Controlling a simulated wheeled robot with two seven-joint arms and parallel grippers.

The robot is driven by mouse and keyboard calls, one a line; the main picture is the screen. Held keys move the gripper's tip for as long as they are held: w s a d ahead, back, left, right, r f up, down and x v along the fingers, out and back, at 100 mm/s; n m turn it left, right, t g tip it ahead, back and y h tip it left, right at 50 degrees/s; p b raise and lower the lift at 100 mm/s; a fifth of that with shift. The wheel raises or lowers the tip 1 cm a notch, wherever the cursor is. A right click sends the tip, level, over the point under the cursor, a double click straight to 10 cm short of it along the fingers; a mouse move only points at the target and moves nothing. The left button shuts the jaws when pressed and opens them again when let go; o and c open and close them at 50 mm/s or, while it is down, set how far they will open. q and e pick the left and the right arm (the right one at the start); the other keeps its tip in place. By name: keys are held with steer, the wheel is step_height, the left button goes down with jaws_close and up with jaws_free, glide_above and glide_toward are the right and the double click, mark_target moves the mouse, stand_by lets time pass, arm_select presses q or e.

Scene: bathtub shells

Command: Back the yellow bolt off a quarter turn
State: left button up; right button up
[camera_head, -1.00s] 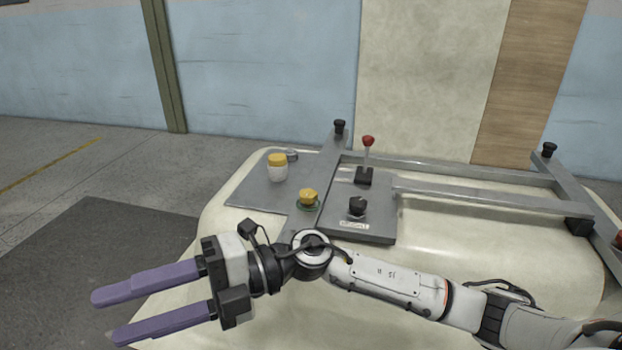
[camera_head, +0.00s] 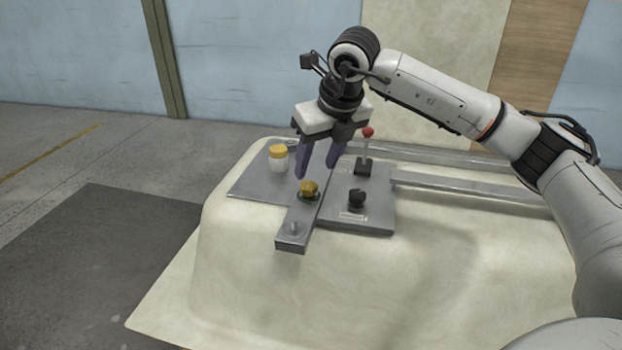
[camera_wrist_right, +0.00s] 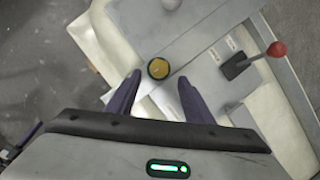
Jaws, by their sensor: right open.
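The yellow bolt (camera_head: 310,188) stands on a grey metal bar (camera_head: 300,221) on the cream bathtub shell. In the right wrist view the bolt (camera_wrist_right: 158,69) shows as a yellow head on a dark round base. My right gripper (camera_head: 315,171) points down with its purple fingers apart, its tips close above the bolt. In the right wrist view, the open fingers (camera_wrist_right: 159,77) lie on either side of the bolt, just short of it, with nothing held. I cannot tell whether a finger touches it. My left gripper is out of view.
A white jar with a yellow lid (camera_head: 278,159) stands left of the bolt. A black knob (camera_head: 357,198) sits to the right on a labelled plate. The shell's front (camera_head: 370,280) is bare.

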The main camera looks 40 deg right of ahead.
mark_target(309, 184)
steer(key=x, duration=0.4)
steer(key=shift+w+f, duration=0.1)
steer(key=shift+f, duration=0.2)
steer(key=shift+w+f, duration=0.25)
steer(key=shift+f, duration=0.3)
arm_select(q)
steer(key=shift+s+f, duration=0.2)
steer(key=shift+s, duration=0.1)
arm_select(e)
steer(key=shift+f, duration=0.15)
steer(key=c, duration=1)
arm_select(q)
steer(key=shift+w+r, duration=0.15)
arm_select(e)
steer(key=shift+c, duration=0.2)
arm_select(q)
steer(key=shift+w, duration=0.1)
